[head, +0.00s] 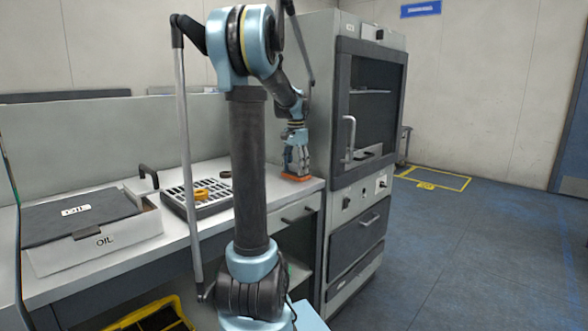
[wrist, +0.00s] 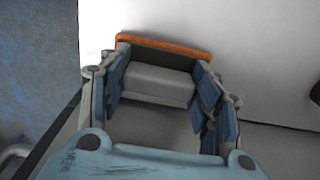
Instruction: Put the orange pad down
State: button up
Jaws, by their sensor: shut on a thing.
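The orange pad (head: 297,177) is a flat orange piece at the right end of the white worktop (head: 222,215), beside the grey cabinet. It is on or just above the surface; I cannot tell which. In the wrist view the pad (wrist: 165,45) shows as an orange edge with a dark strip and a grey block (wrist: 158,84) on my side of it. My gripper (head: 297,165) points down above the pad. In the wrist view, my gripper's (wrist: 162,75) blue fingers stand on both sides of the grey block, shut on it. The pad's underside is hidden.
A grey cabinet (head: 345,215) with a dark glass door and handle (head: 348,137) stands just right of my gripper. A dark slotted tray (head: 213,205) holding orange-yellow rings and a box marked OIL (head: 95,247) stand left on the worktop. A yellow crate (head: 155,318) is below.

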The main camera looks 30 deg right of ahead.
aim_at(295, 164)
jog(key=shift+f, duration=0.1)
jog(key=o, duration=1.1)
notch_tip(295, 164, up, 12)
jog(key=shift+r, duration=0.15)
